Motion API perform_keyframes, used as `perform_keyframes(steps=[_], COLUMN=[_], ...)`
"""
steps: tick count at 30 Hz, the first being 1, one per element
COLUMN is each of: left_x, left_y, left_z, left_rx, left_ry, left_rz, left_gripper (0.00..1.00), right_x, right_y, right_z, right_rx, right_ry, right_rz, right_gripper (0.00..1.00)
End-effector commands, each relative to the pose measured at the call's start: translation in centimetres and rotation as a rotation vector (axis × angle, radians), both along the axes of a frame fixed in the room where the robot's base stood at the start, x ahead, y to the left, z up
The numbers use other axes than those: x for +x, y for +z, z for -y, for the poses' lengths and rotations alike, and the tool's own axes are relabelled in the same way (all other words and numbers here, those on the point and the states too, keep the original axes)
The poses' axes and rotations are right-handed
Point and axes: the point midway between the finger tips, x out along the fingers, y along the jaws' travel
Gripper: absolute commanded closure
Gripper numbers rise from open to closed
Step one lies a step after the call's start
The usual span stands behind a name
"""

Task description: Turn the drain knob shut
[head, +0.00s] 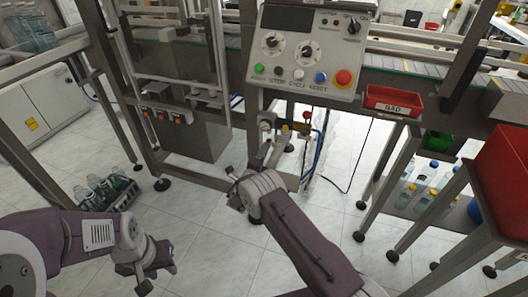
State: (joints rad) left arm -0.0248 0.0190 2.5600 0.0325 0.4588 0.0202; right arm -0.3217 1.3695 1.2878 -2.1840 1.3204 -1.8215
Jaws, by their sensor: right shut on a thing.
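The air service unit (298,128) hangs below the control panel in the head view, with a round gauge, a yellow part and a red knob (306,115). My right gripper (273,148) reaches up to the lower left of this unit and is shut on the drain knob. The jaws and wrist hide the knob, so its turn position cannot be read. My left gripper (146,279) hangs low over the floor at the lower left, away from the unit. Its jaw gap is not clear from this angle.
The control panel (308,50) with dials and buttons is above. A red bin (393,101) marked BAD sits to its right. A crate of bottles (106,190) stands on the floor at left. Blue tubing (319,150) and a frame leg are close beside my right gripper.

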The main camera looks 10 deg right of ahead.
Motion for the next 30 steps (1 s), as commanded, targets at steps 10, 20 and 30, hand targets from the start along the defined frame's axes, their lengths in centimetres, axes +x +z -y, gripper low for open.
perform_keyframes(steps=[10, 20, 30], left_x=[0.0, 0.0, 0.0], left_y=[0.0, 1.9, 2.6], left_z=[0.0, 0.0, 0.0], left_rx=[0.0, 0.0, 0.0], left_ry=[0.0, 0.0, 0.0], left_rz=[0.0, 0.0, 0.0], left_gripper=[0.64, 0.64, 0.64], right_x=[0.0, -4.2, -7.6], right_y=[-0.1, 0.1, -0.4], right_z=[0.0, -3.0, -5.1], right_rx=[0.001, -0.003, -0.001], right_ry=[0.0, 0.004, 0.001], right_rz=[-0.001, -0.005, -0.003], right_gripper=[0.56, 0.56, 0.56])
